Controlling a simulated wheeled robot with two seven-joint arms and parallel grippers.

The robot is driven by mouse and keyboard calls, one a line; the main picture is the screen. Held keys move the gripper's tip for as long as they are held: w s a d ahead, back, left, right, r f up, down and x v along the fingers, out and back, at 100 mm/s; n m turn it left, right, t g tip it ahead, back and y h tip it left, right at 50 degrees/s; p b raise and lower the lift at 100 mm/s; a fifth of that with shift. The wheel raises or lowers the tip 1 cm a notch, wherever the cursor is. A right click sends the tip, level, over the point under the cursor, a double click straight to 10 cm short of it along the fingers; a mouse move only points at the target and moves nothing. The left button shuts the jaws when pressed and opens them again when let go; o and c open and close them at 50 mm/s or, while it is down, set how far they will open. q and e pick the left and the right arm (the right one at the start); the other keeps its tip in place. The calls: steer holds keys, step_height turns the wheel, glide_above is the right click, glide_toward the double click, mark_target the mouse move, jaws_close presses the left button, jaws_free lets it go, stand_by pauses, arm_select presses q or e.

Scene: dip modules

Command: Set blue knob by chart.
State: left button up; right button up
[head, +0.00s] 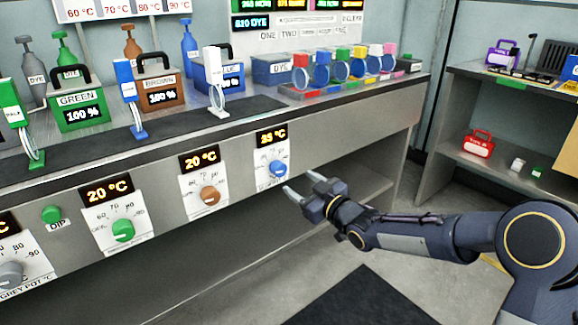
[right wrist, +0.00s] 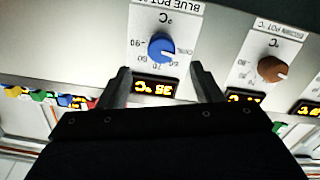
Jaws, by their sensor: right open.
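The chart (head: 110,10) at top left lists temperatures, partly cut off. My left gripper is not in view.
A brown knob (head: 209,195) and a green knob (head: 123,230) sit left along the panel, each under a 20 °C display. A green DIP button (head: 51,214) is farther left. Pots and bottles stand on the counter (head: 410,85). Floor before the panel is clear.

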mark_target(282, 171)
steer(key=b+x, duration=0.1)
steer(key=x, duration=0.7)
steer(key=shift+a, duration=0.2)
steer(key=c, duration=1)
